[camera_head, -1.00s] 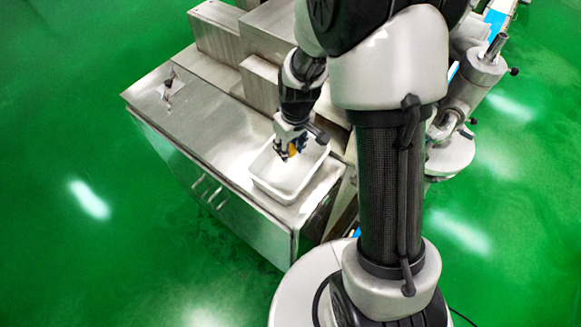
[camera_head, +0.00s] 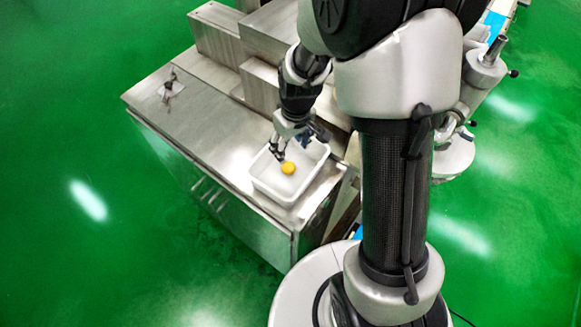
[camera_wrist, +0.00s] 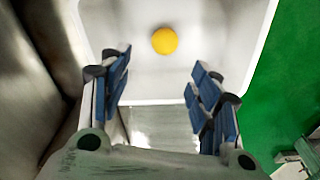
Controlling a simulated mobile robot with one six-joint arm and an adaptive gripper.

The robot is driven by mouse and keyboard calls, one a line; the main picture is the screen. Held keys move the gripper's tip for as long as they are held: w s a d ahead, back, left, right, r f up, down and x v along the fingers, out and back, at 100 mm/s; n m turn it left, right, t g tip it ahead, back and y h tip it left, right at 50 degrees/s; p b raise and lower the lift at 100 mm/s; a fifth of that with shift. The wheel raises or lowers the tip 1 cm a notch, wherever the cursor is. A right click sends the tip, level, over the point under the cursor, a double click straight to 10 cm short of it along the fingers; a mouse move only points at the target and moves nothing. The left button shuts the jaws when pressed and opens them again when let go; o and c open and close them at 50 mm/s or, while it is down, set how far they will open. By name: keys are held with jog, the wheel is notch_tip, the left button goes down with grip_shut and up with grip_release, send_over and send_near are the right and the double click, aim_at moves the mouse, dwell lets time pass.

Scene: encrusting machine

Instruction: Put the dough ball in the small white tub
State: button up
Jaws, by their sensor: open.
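The dough ball (camera_head: 288,168) is a small yellow-orange ball lying inside the small white tub (camera_head: 259,185). In the wrist view the ball (camera_wrist: 164,40) rests on the tub's floor, ahead of the fingertips and apart from them. The tub's white near wall also shows in the wrist view (camera_wrist: 160,101). My gripper (camera_head: 291,147) is over the tub. Its blue-padded fingers (camera_wrist: 160,72) are spread wide with nothing between them.
The tub stands on a steel counter (camera_head: 205,130) near its front right corner. Steel boxes (camera_head: 216,40) rise behind it. A small dark item (camera_head: 170,86) lies at the counter's far left. The counter left of the tub is clear. Green floor surrounds the unit.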

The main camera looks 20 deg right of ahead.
notch_tip(320, 180, up, 10)
jog(key=s, duration=0.1)
jog(key=shift+s+d+r, duration=0.15)
jog(key=shift+d, duration=0.1)
dwell(0.4)
jog(key=s+f+m+t+b, duration=0.1)
jog(key=s+f+b, duration=0.4)
jog(key=s+b, duration=0.5)
jog(key=s+f+m+t+b, duration=0.2)
jog(key=s+f+b, duration=0.4)
jog(key=s+b, duration=0.3)
jog(key=m+b, duration=0.1)
jog(key=b, duration=0.3)
jog(key=shift+s+a+f+h, duration=0.15)
jog(key=shift+s+a+h, duration=0.1)
jog(key=shift+s+h, duration=0.1)
